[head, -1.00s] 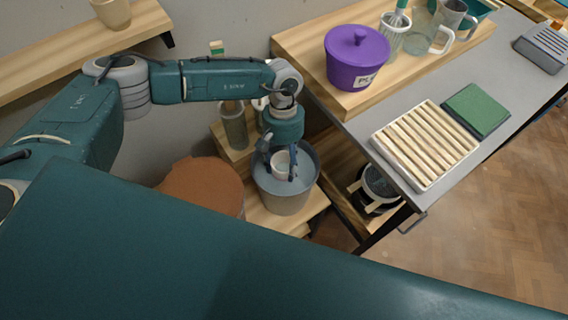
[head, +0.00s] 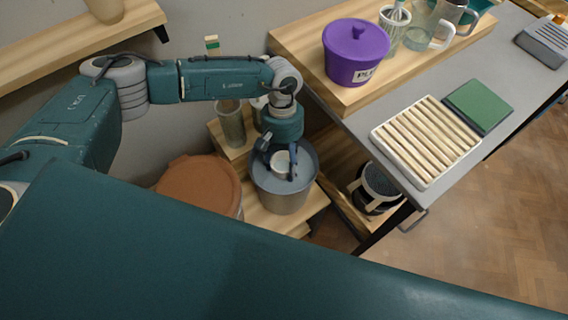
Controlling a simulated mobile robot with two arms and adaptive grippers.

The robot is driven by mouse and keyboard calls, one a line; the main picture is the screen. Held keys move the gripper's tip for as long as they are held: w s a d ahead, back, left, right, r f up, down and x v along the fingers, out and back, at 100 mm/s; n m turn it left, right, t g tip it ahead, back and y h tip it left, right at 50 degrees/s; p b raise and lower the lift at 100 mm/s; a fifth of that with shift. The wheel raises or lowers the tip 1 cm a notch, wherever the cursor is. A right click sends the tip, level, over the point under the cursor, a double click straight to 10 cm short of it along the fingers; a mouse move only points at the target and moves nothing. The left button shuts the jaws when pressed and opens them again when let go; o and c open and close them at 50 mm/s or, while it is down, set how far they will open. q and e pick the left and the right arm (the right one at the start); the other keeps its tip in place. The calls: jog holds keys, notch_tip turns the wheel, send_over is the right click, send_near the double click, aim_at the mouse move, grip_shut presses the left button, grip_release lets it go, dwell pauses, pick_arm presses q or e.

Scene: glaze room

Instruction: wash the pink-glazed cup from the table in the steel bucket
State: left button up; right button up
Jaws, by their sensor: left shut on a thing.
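The steel bucket (head: 283,203) stands on a low wooden shelf below the table, with grey-blue water in it. My left gripper (head: 281,167) points down into the bucket's mouth and is shut on a small cup (head: 282,161). The cup looks pale, nearly white, from here; I cannot make out pink glaze. It is inside the bucket's rim, at about the water's surface, and its lower part is hard to see. My right gripper is not in view.
A brown round-topped container (head: 200,184) stands close left of the bucket. A grey-green cylinder (head: 231,124) is behind it. The table at right bears a purple lidded pot (head: 354,58), a slatted rack (head: 425,142) and a green pad (head: 479,106).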

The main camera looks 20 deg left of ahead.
pick_arm(q)
jog(key=shift+f+b, duration=0.15)
jog(key=shift+b, duration=0.3)
jog(key=shift+a, duration=0.1)
dwell(0.4)
jog(key=shift+s+a+p, duration=0.4)
jog(key=shift+s+a, duration=0.15)
jog(key=shift+s, duration=0.25)
jog(key=shift+w+d, duration=0.1)
jog(key=shift+w, duration=0.05)
jog(key=shift+w+d+f+b, duration=0.15)
jog(key=shift+w+d+b, duration=0.25)
jog(key=shift+b, duration=0.4)
jog(key=shift+w+d, duration=0.15)
jog(key=shift+w, duration=0.15)
jog(key=shift+r, duration=0.2)
